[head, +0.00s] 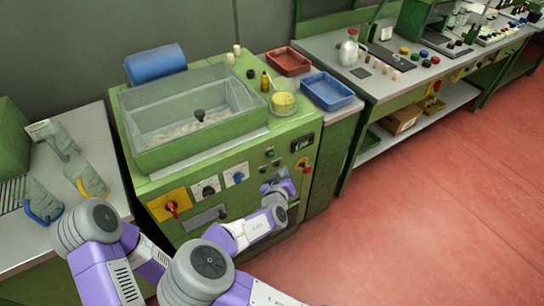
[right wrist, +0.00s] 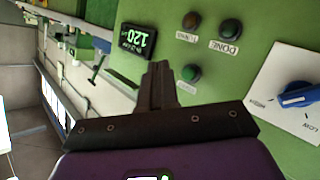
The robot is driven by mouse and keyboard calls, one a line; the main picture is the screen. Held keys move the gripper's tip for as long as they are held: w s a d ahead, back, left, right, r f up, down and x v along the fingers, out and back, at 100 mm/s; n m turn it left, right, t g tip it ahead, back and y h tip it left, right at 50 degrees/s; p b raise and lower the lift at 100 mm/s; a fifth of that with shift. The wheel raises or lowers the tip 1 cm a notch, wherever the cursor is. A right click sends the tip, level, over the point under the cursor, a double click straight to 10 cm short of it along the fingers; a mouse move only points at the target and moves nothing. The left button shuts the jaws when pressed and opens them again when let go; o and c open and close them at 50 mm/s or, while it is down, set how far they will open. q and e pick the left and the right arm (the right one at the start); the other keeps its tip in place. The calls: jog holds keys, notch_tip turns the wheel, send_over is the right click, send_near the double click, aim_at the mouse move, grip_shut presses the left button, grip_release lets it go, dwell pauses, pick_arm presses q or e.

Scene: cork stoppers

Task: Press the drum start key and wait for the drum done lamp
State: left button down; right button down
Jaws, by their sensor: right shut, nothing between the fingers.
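The green machine (head: 165,185) with the clear-walled drum trough (head: 190,100) stands in front of me. In the right wrist view, its panel carries a green round key (right wrist: 190,73), whose label is partly hidden, an amber lamp (right wrist: 192,21) and a dark green lamp labelled DONE (right wrist: 230,28). The DONE lamp looks unlit. My right gripper (right wrist: 158,82) is shut and empty, its fingertips close beside the green key; I cannot tell whether they touch the panel. In the head view the right gripper (head: 276,184) is in front of the panel. My left gripper is out of view.
A display (right wrist: 137,40) reads 120. A blue knob (right wrist: 298,95) and a red knob (head: 172,208) sit on the panel. Red (head: 288,61) and blue (head: 328,91) trays stand on the bench to the right. The red floor there is clear.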

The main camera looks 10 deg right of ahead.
jog(key=shift+w+a, duration=0.3)
jog(key=shift+w, duration=0.6)
jog(key=shift+w+a, duration=0.3)
jog(key=shift+w, duration=0.55)
jog(key=shift+w+a, duration=0.1)
dwell(0.6)
jog(key=shift+w+a, duration=0.1)
jog(key=shift+w, duration=0.2)
jog(key=shift+w+a+b, duration=0.15)
jog(key=shift+w+b, duration=0.15)
jog(key=shift+w, duration=0.1)
dwell(0.7)
dwell(0.3)
jog(key=shift+s+d, duration=0.3)
jog(key=shift+s, duration=0.5)
jog(key=s, duration=0.1)
jog(key=s+d, duration=0.1)
jog(key=s, duration=0.2)
jog(key=shift+s+d, duration=0.35)
